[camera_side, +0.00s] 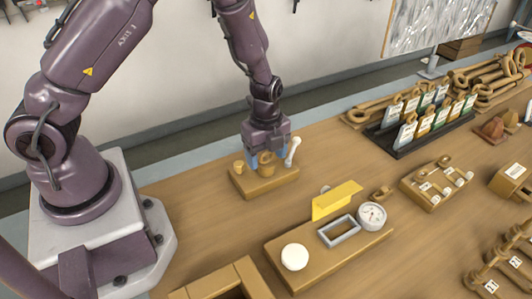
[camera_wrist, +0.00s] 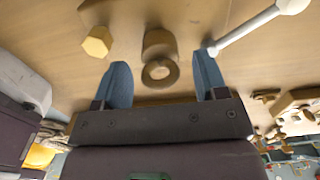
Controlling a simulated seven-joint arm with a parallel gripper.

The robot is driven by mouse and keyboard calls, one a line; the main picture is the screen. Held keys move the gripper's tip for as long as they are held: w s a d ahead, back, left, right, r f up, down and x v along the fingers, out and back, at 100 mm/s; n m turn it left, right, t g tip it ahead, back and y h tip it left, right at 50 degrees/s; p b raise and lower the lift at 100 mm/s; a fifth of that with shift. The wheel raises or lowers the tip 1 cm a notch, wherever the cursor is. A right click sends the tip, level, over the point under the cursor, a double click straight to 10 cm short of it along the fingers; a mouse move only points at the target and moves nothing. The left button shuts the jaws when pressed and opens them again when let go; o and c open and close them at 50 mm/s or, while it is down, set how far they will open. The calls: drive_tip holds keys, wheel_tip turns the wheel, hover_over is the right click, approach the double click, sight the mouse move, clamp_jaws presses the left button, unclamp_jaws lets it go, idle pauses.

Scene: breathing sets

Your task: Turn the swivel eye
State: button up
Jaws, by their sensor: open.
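The swivel eye is a brown ring on a round stem (camera_wrist: 160,72). It stands on a small wooden block (camera_side: 262,186), and in the side view the eye (camera_side: 267,162) is partly covered by my gripper. My gripper (camera_side: 267,155) points down over the block. In the wrist view its two blue fingers (camera_wrist: 163,62) are spread wide, one on each side of the eye, with a visible gap on both sides. I see no contact.
On the same block, a yellowish hex piece (camera_wrist: 97,42) is left of the eye and a white rod with a knobbed end (camera_side: 293,152) is right, close to the right finger. A board with a dial (camera_side: 372,216) and yellow flap (camera_side: 336,200) lies nearer the camera.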

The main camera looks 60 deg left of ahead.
drive_tip(key=c, duration=0.9)
